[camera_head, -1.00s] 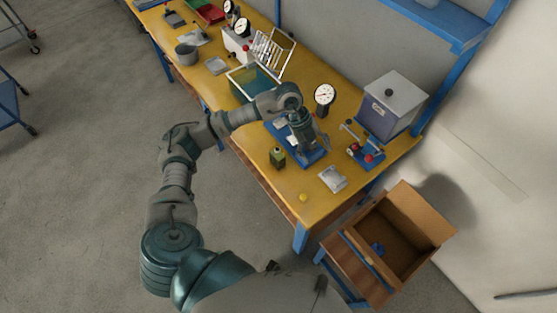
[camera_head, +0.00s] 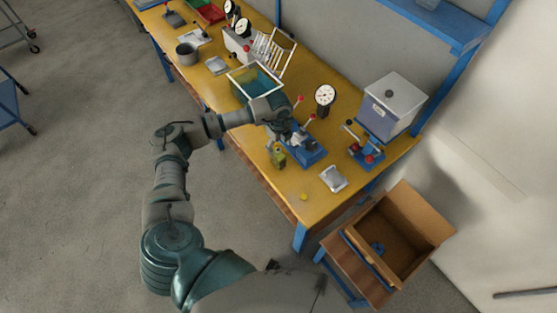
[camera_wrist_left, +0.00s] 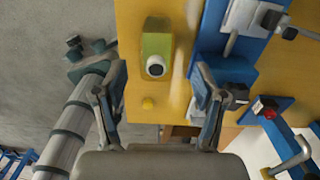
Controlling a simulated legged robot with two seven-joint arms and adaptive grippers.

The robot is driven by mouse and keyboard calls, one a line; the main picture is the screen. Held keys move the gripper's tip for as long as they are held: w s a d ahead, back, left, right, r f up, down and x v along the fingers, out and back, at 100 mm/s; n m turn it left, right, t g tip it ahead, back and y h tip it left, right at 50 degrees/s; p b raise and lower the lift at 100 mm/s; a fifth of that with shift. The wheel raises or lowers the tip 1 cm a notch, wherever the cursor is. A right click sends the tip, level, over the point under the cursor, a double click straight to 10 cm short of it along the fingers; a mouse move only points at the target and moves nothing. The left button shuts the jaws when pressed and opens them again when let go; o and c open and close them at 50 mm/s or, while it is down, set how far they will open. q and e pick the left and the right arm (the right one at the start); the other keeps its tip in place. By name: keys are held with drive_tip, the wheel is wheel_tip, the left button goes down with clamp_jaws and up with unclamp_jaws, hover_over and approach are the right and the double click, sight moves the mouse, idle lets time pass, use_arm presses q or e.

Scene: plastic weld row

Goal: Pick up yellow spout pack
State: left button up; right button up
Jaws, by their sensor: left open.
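The yellow spout pack (camera_head: 279,158), a small yellow-green pack with a dark spout, stands near the front edge of the yellow workbench (camera_head: 262,178). In the left wrist view the pack (camera_wrist_left: 157,45) is upper centre, its round spout facing the camera. My left gripper (camera_head: 285,137) is open beside and above the pack, partly over the blue fixture. In the left wrist view the open fingers (camera_wrist_left: 160,80) are at either side below the pack, with nothing between them. My right gripper is not in view.
A blue fixture with a lever (camera_head: 308,152) stands close right of the pack. A silver pouch (camera_head: 333,178) and a small yellow round thing (camera_head: 304,197) lie nearer the bench's end. A dial gauge (camera_head: 325,95) stands behind. An open cardboard box (camera_head: 430,214) is at lower right.

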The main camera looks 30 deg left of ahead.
use_arm(q)
wheel_tip(320, 180, down, 5)
drive_tip(key=shift+s+a+f+p, duration=0.1)
drive_tip(key=shift+s+p, duration=0.05)
drive_tip(key=shift+p, duration=0.15)
clamp_jaws()
